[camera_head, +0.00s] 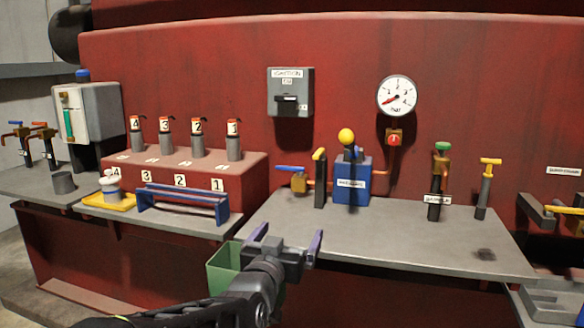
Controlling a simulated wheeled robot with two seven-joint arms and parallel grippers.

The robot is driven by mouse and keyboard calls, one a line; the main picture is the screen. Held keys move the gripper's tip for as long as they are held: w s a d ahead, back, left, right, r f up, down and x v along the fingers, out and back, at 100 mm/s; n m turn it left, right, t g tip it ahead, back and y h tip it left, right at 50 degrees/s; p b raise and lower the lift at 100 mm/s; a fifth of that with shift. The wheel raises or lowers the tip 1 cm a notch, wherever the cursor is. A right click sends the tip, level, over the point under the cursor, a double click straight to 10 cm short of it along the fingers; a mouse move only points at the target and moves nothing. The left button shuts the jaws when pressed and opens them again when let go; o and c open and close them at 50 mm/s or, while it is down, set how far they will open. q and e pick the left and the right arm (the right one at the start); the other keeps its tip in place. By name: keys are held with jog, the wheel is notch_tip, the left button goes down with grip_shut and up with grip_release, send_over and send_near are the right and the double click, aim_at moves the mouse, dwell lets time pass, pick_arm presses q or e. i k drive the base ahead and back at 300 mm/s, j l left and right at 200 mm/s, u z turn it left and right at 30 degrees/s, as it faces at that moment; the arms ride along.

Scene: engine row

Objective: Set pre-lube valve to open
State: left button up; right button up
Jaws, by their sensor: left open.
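A blue box (352,190) with a white label, too small to read surely, stands on the grey bench, with a yellow-knobbed lever (346,137) on top. Left of it, a brass valve body (299,184) has a blue handle (291,168) pointing left. Between them is a dark upright post with a yellow handle (319,154). I cannot tell which of these is the pre-lube valve. My left gripper (287,238) is open and empty, in front of the bench's front-left edge, below and apart from these valves. My right gripper is not in view.
A green bin (224,270) is beside my left gripper. A green-topped valve (441,165) and a yellow T-handled post (487,178) stand further right. A gauge (397,96) hangs above. The bench front (400,240) is mostly clear. A blue rack (183,205) is at left.

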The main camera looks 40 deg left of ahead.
aim_at(301, 170)
jog(key=i+j, duration=1.1)
jog(key=j, duration=0.2)
